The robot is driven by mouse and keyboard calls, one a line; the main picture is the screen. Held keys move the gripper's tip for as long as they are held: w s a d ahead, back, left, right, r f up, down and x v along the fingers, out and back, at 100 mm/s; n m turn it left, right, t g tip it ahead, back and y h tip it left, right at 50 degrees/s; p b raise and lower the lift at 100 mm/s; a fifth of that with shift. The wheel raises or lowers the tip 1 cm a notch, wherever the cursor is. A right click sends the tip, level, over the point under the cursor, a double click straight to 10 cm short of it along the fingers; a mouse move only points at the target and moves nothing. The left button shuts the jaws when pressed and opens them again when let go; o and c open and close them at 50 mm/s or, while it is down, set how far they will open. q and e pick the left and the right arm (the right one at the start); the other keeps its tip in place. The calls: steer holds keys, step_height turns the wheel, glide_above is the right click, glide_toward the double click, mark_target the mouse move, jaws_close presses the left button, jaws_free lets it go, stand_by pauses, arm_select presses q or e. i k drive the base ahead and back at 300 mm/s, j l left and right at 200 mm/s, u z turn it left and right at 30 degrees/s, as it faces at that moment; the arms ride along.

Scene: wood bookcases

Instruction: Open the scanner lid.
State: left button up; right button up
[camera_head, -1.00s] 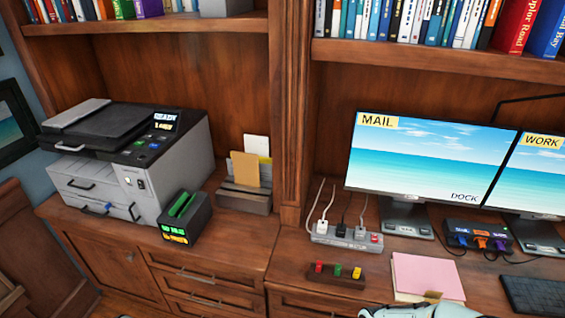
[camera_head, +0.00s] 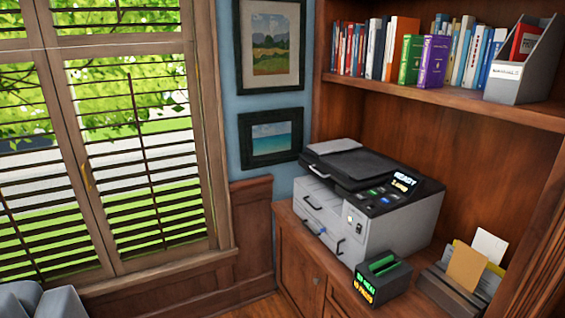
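The printer-scanner (camera_head: 385,228) stands on the wooden cabinet at the right, in the corner of the bookcase. Its dark scanner lid (camera_head: 352,168) lies flat on top and looks closed. A small lit display (camera_head: 404,182) reading "READY" and a button panel sit at the lid's right side. Drawers with handles face the front left. Neither of my grippers is in view.
A small dark box with green and yellow lettering (camera_head: 383,283) stands in front of the printer. A wooden holder with envelopes (camera_head: 463,287) is to its right. A bookshelf (camera_head: 450,97) runs above. A shuttered window (camera_head: 125,150) fills the left; a grey cushioned piece (camera_head: 40,300) is at lower left.

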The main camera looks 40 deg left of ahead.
mark_target(348, 162)
steer(key=u, duration=0.95)
